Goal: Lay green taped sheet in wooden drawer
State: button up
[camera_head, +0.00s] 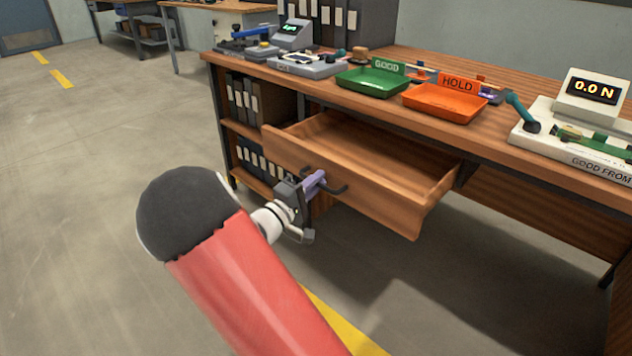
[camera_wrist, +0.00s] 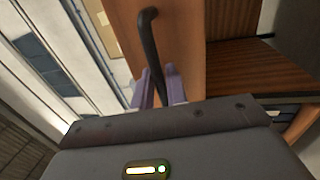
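The wooden drawer (camera_head: 370,170) stands pulled out from under the bench, and the part of its inside that shows is empty. Its dark bar handle (camera_head: 338,188) is on the front panel; the handle also shows in the wrist view (camera_wrist: 149,38). My gripper (camera_head: 316,181) is at the handle, its purple fingers (camera_wrist: 158,88) on either side of the bar and close against it. I cannot clearly pick out a green taped sheet. A long green piece (camera_head: 597,139) lies on the white force gauge (camera_head: 566,119) at the right; its exact kind is unclear.
On the bench (camera_head: 440,62) are a green GOOD tray (camera_head: 371,83), an orange HOLD tray (camera_head: 445,103) and grey devices (camera_head: 305,65) at the left. Shelves with binders (camera_head: 243,100) stand left of the drawer. The floor (camera_head: 90,180) at the left is clear.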

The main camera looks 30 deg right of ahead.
jog(key=shift+d, duration=0.1)
grip_shut()
jog(key=v, duration=0.3)
jog(key=r+v, duration=0.1)
jog(key=shift+a+f, duration=0.1)
jog(key=shift+a, duration=0.15)
grip_release()
